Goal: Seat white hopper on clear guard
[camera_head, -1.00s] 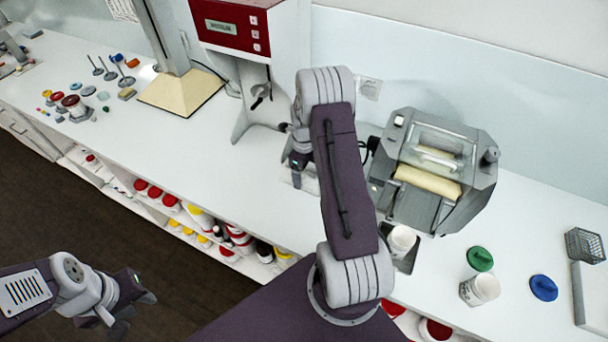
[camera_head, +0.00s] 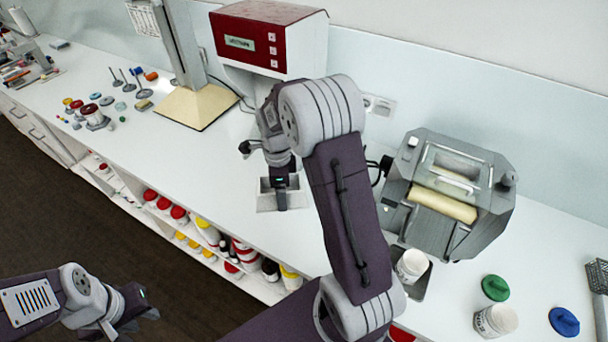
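The white hopper (camera_head: 267,203) is an open box-like piece over the counter, left of the grey mill (camera_head: 440,230). My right gripper (camera_head: 281,196) points down at it, with a dark finger over its near wall, and appears shut on that wall. The other finger is hidden. I cannot tell whether the hopper touches the counter. The clear guard (camera_head: 458,160) is a see-through cover on top of the mill, above a cream roller. It is well to the right of the hopper. My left gripper (camera_head: 132,313) is empty, fingers apart, over the floor at lower left.
A red-and-white machine (camera_head: 268,40) stands behind my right arm. A white cup (camera_head: 412,265) sits in front of the mill. A white jar (camera_head: 495,320), green lid (camera_head: 496,288) and blue lid (camera_head: 564,321) lie to the right. My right arm crosses between hopper and mill.

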